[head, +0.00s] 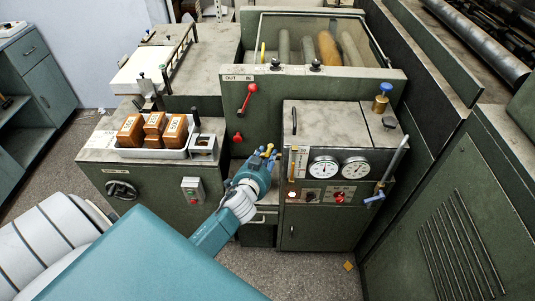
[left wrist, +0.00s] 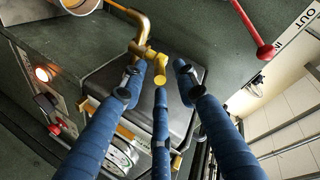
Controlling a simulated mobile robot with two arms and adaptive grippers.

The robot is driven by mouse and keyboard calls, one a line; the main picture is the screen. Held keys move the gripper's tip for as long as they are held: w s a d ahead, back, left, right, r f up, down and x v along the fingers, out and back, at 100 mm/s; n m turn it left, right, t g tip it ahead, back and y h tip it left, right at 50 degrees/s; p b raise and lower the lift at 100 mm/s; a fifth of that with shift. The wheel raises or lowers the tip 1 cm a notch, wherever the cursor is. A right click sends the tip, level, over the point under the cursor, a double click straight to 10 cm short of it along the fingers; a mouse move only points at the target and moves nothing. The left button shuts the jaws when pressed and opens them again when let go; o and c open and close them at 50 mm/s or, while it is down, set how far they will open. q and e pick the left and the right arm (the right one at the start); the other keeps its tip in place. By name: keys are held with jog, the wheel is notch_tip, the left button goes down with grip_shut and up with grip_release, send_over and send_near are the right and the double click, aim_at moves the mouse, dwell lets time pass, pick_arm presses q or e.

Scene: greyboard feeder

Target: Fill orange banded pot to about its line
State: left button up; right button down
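My left gripper (head: 268,152) reaches in front of the gap left of the gauge cabinet in the head view. In the left wrist view its blue fingers (left wrist: 158,78) are spread and apart. A brass pipe with a yellow-tipped tap (left wrist: 156,62) shows between and beyond the fingertips; I cannot tell whether they touch it. A round vessel with an orange-brown edge (left wrist: 80,5) is cut off at the top left of the left wrist view; I cannot tell if it is the orange banded pot. No fill line can be made out. My right gripper is not in view.
The gauge cabinet (head: 305,222) stands right of my left gripper, with two dials. A red lever (head: 247,98) is on the green panel behind. A tray (head: 150,154) of orange-brown labelled containers (head: 155,124) sits on the left cabinet. Open floor (head: 290,272) shows in front.

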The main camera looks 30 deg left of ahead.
pick_arm(q)
jog(key=shift+w+a+f, duration=0.25)
jog(key=shift+w, duration=0.35)
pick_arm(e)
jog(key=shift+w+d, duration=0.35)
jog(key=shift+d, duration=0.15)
